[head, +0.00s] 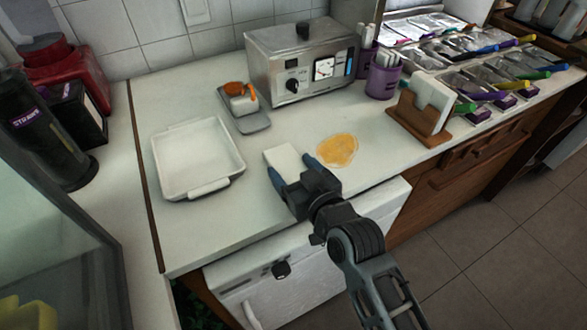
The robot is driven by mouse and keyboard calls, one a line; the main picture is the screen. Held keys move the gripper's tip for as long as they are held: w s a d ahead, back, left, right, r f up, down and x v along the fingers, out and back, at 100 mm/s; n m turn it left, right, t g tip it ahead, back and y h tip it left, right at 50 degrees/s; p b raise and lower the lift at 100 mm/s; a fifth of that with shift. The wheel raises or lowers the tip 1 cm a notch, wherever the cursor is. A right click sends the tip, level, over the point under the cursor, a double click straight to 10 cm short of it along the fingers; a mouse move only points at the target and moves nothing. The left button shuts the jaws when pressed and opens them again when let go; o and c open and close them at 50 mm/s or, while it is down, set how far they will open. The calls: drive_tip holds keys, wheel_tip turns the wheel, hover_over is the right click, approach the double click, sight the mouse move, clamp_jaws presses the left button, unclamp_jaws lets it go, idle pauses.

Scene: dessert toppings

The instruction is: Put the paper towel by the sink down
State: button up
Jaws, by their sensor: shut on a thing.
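My gripper (293,168) is in the middle of the head view, over the white counter (205,228). Its blue fingers are shut on a small white paper towel (284,156), which sticks out beyond the fingertips. I cannot tell whether the towel touches the counter. A yellow-orange spill (337,150) lies on the counter just to the right of the towel, apart from it in the picture. No sink can be made out; a white rectangular tray (197,197) sits to the left of the gripper.
A metal heating appliance (300,62) stands at the back. A small dish with orange-topped contents (242,105) sits before it. Purple cups (382,80) and a wooden napkin holder (418,127) stand right, near topping bins (480,60). Counter between tray and gripper is clear.

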drive_tip(key=o, duration=1.1)
drive_tip(key=shift+r+p, duration=0.25)
drive_tip(key=shift+p, duration=0.1)
drive_tip(key=b+v, duration=0.1)
drive_tip(key=v, duration=1.1)
